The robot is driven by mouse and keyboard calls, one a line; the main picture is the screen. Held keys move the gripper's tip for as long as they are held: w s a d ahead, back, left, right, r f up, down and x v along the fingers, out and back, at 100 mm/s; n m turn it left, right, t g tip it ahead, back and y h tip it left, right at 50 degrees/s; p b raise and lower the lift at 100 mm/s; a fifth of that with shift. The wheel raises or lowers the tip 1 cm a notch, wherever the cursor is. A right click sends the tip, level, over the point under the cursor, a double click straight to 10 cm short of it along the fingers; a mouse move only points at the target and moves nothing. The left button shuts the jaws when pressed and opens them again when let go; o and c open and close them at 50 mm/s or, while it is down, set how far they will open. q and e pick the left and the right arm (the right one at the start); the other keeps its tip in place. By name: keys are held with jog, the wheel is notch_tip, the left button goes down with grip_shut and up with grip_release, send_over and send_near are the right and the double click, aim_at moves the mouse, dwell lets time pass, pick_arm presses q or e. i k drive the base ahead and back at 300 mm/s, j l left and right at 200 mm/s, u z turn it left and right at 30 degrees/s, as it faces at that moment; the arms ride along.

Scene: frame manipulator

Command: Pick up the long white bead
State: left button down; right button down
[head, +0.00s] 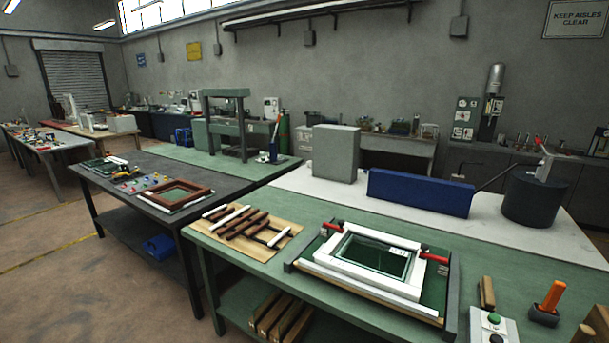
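Several bead strips, white and dark brown, lie side by side on a light wooden board (262,253) on the green-topped bench. A white strip that looks like the long white bead (231,217) lies near the board's left end. A shorter-looking white strip (279,237) lies at the right end, and brown strips (247,225) lie between. The strips are small in this view, so their lengths are hard to compare. Neither of my grippers is in view.
Right of the board, a white frame (352,278) with glass sits in a dark fixture with red-handled clamps (434,258). A button box (493,325) and an orange-handled tool (550,300) are at the front right. A blue box (420,192) stands behind.

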aim_at(213, 227)
jog(key=i+j+u, duration=0.45)
jog(key=i+j, duration=0.15)
jog(key=i, duration=0.4)
jog(key=k+z, duration=0.1)
jog(key=z, duration=0.9)
jog(key=k+l+z, duration=0.1)
jog(key=z, duration=0.4)
jog(key=i+j+u, duration=0.1)
jog(key=u, duration=0.85)
